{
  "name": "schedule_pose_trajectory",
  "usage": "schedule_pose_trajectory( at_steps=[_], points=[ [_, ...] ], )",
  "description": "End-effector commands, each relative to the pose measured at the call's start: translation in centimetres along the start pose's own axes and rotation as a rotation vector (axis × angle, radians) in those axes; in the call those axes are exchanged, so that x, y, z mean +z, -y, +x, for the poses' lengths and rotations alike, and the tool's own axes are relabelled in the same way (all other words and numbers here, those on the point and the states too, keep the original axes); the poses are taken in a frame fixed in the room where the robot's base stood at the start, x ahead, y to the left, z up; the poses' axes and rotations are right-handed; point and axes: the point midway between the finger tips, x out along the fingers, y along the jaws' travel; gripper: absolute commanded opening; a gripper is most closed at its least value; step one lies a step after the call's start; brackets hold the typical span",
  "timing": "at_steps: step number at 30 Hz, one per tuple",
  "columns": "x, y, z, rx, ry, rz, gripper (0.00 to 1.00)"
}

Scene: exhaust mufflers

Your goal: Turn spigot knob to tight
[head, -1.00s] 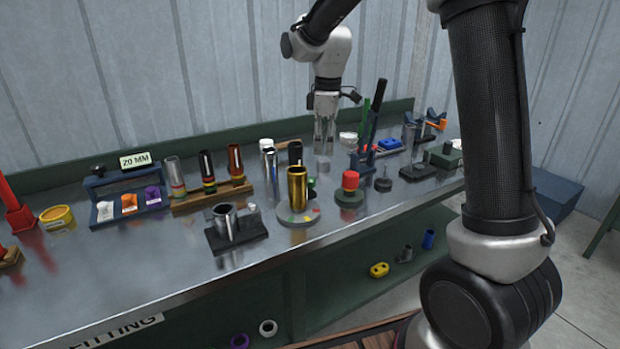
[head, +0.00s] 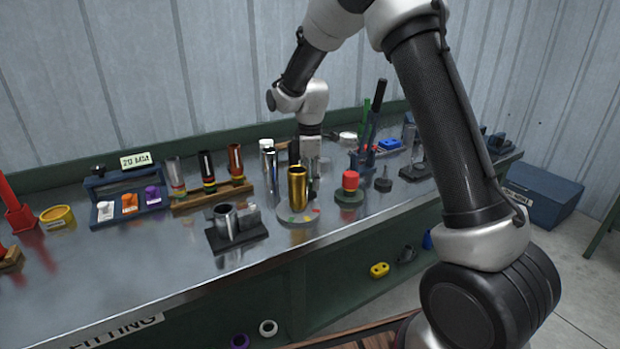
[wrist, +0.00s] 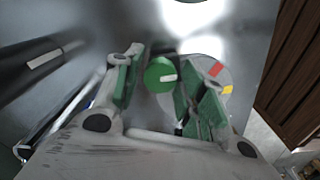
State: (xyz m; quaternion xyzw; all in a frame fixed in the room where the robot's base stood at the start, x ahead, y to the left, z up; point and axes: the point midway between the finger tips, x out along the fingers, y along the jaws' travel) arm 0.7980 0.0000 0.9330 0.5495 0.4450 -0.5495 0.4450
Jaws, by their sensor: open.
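The green spigot knob (wrist: 160,75) with a white pointer mark shows in the wrist view, between the two fingers of my gripper (wrist: 163,78). The fingers are open, with green pads on either side of the knob; I cannot tell whether they touch it. A grey round base (wrist: 222,78) with red and yellow marks lies beside the knob, partly covered by the right finger. In the head view the base (head: 297,220) carries a brass cylinder (head: 298,187). There my gripper (head: 312,172) points down behind the cylinder, which hides the fingertips and the knob.
A red-topped knob (head: 350,180) on a dark base stands just right of the cylinder. A dark holder with a metal tube (head: 226,222) stands to the front left. A wooden rack with tubes (head: 212,196) is at left. The bench front at left is clear.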

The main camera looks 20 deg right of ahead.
Motion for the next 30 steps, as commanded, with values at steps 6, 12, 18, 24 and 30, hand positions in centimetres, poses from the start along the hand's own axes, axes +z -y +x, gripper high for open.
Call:
schedule_pose_trajectory(
  at_steps=[6, 12, 18, 24, 30],
  points=[
    [0.01, 0.01, -0.02, 0.000, 0.000, 0.000, 0.32],
    [0.01, 0.00, -0.04, 0.000, 0.000, 0.000, 0.06],
    [0.01, 0.00, -0.05, 0.000, 0.000, 0.015, 0.06],
    [0.01, -0.01, -0.06, 0.001, 0.000, 0.088, 0.06],
    [0.01, -0.02, -0.08, 0.001, 0.000, 0.234, 0.06]
  ],
)
